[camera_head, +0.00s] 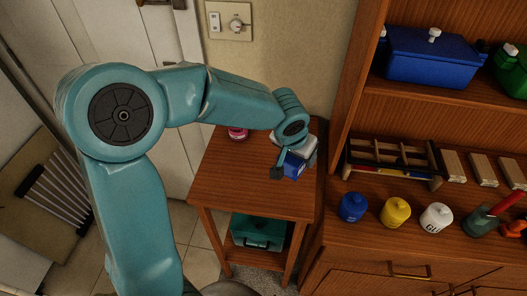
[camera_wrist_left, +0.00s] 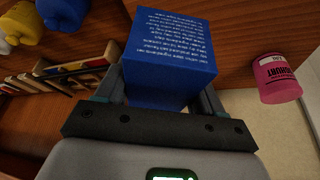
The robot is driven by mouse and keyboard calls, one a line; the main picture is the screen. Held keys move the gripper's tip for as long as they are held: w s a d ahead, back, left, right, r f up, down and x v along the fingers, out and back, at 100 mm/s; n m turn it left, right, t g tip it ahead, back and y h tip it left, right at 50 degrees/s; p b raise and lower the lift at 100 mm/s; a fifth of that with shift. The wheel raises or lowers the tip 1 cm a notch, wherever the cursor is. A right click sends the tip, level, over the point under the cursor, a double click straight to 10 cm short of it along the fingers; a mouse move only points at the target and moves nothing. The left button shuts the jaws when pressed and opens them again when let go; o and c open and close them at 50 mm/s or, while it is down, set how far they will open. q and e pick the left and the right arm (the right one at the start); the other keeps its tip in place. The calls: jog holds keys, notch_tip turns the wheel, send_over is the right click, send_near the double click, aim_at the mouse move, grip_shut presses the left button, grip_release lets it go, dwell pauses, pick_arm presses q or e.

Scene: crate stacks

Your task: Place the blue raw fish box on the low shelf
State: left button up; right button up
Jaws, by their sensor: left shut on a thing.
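The blue box (camera_head: 293,165) is at my left gripper (camera_head: 293,172), over the top of a small wooden side table (camera_head: 225,180). In the left wrist view the blue box (camera_wrist_left: 170,58) has white printed text and sits between the two fingers of my left gripper (camera_wrist_left: 160,98), which is shut on it. I cannot tell whether the box touches the tabletop. The side table has a low shelf (camera_head: 271,271) under its top, with a teal case (camera_head: 258,232) on it. My right gripper is not in view.
A pink yogurt pot (camera_head: 237,133) stands on the side table, also in the left wrist view (camera_wrist_left: 276,79). A wooden cabinet (camera_head: 440,235) at right holds blue (camera_head: 352,207), yellow (camera_head: 395,212) and white (camera_head: 436,217) bottles, a rack (camera_head: 392,160) and a blue container (camera_head: 432,57).

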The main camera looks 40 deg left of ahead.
pick_arm(q)
jog(key=w+a+r+n+b, duration=0.2)
jog(key=a+r+b, duration=0.2)
jog(key=a+r, duration=0.15)
notch_tip(320, 180, up, 3)
jog(key=n+y+b, duration=0.2)
jog(key=n+b, duration=0.1)
jog(key=b, duration=0.4)
send_over(260, 157)
jog(key=s, duration=0.1)
jog(key=shift+g, duration=0.3)
jog(key=f, duration=0.4)
jog(key=f+b, duration=0.1)
jog(key=f, duration=0.4)
jog(key=f+b, duration=0.1)
jog(key=f, duration=0.4)
jog(key=shift+s+d, duration=0.25)
jog(key=shift+d, duration=0.15)
jog(key=shift+w+f+b, duration=0.1)
jog(key=shift+f+b, duration=0.3)
jog(key=shift+f, duration=2.1)
jog(key=shift+f, duration=0.1)
jog(key=o, duration=0.7)
jog(key=shift+f, duration=0.1)
jog(key=o, duration=0.4)
